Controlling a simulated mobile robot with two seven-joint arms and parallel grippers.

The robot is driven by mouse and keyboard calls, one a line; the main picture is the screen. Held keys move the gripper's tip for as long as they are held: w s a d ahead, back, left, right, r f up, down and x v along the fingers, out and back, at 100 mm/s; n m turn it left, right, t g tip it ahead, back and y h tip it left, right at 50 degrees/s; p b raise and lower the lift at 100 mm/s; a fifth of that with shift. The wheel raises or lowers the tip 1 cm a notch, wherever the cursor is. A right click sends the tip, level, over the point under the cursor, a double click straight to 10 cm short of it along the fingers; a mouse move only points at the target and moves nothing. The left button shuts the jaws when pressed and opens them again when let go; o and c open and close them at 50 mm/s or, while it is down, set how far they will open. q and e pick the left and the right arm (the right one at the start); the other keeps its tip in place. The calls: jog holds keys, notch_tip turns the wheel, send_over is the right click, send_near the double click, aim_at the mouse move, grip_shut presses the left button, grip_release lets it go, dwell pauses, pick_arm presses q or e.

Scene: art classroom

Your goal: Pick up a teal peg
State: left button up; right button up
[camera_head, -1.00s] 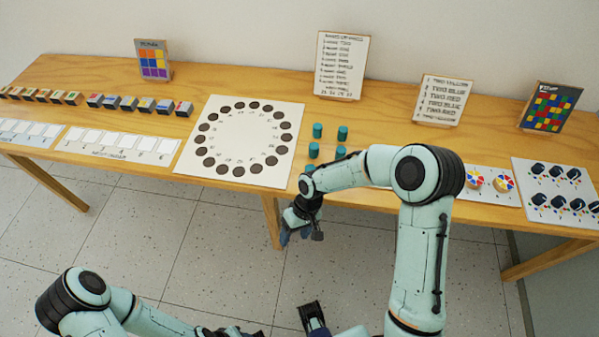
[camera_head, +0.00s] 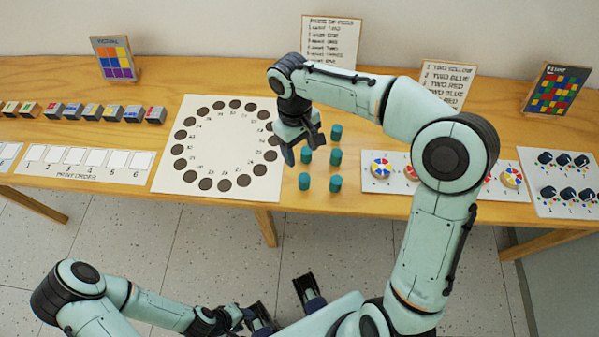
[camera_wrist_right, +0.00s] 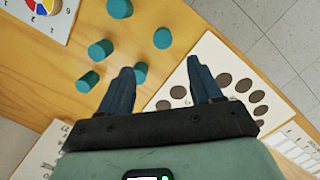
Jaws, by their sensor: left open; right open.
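Several teal pegs stand upright on the table in a small cluster right of the round board, among them a front right peg (camera_head: 336,184), a front left peg (camera_head: 304,181) and a back right peg (camera_head: 336,132). My right gripper (camera_head: 303,148) is open and empty, over the back left of the cluster. In the right wrist view, a peg (camera_wrist_right: 140,72) shows beside the left finger of my gripper (camera_wrist_right: 160,68), partly hidden by it; other pegs (camera_wrist_right: 100,49) lie left and beyond. My left gripper (camera_head: 281,298) is open and empty, low in front of the table.
The white board with a ring of dark circles (camera_head: 218,150) lies left of the pegs. A panel with colour wheels (camera_head: 381,168) lies to the right. Upright signs (camera_head: 332,40) stand at the back. Boxes (camera_head: 92,112) line the left.

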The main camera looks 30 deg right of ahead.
send_over(304, 177)
jog(key=f, duration=0.5)
jog(key=shift+w+d+b, duration=0.15)
jog(key=shift+w+b, duration=0.15)
jog(key=shift+s+f+b, duration=0.15)
jog(key=shift+s+f, duration=0.05)
jog(key=shift+f, duration=1.35)
jog(key=shift+s+f+b, duration=0.15)
jog(key=shift+s+f, duration=0.05)
jog(key=shift+f, duration=1.3)
jog(key=c, duration=1.1)
jog(key=shift+r, duration=0.1)
